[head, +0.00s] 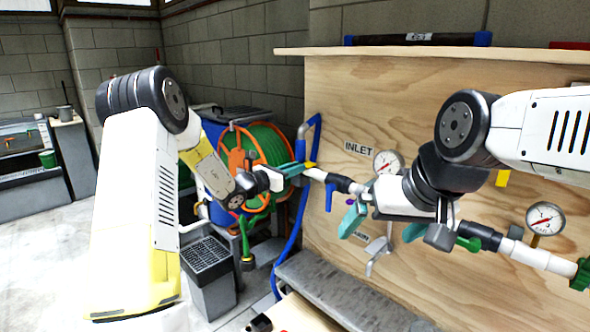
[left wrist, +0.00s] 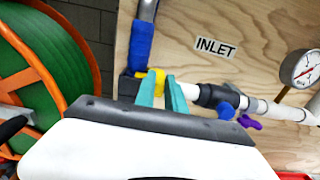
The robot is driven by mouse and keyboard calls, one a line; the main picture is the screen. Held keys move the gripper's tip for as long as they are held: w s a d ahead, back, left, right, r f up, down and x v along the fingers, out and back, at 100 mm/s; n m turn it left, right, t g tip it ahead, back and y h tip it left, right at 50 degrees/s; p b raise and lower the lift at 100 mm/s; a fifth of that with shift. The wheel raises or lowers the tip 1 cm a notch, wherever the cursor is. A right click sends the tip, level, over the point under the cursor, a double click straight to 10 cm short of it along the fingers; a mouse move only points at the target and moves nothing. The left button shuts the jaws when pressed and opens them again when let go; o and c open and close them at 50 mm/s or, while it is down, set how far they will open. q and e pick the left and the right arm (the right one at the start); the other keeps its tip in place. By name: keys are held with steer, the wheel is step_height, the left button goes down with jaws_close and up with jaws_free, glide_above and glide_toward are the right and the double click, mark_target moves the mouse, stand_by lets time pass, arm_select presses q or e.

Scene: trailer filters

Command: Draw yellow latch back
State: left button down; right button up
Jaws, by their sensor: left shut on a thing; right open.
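The yellow latch (head: 310,165) is a small piece at the blue hose's end by the INLET label, largely hidden by my left gripper (head: 298,169) in the head view. In the left wrist view the yellow latch (left wrist: 158,78) shows at the tips of the teal fingers of my left gripper (left wrist: 163,88), which is shut on it. The blue-sleeved hose end (left wrist: 141,45) stands just behind, and a white pipe (left wrist: 188,91) runs right from it. My right gripper (head: 382,225), with teal fingers spread, is open in front of the plywood panel.
The plywood panel (head: 440,80) carries pipes, valve levers and gauges (head: 388,163). A green hose reel with an orange frame (head: 262,145) stands behind my left gripper. A grey ledge (head: 340,292) runs below the panel. A dark crate (head: 207,262) stands on the floor at lower left.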

stand_by(0.3)
arm_select(q)
steer(key=shift+s+d+f, duration=0.1)
steer(key=shift+s+d, duration=0.8)
steer(key=c, duration=1.4)
jaws_free()
steer(key=v, duration=0.7)
steer(key=shift+s+a, duration=0.3)
steer(key=shift+s, duration=0.05)
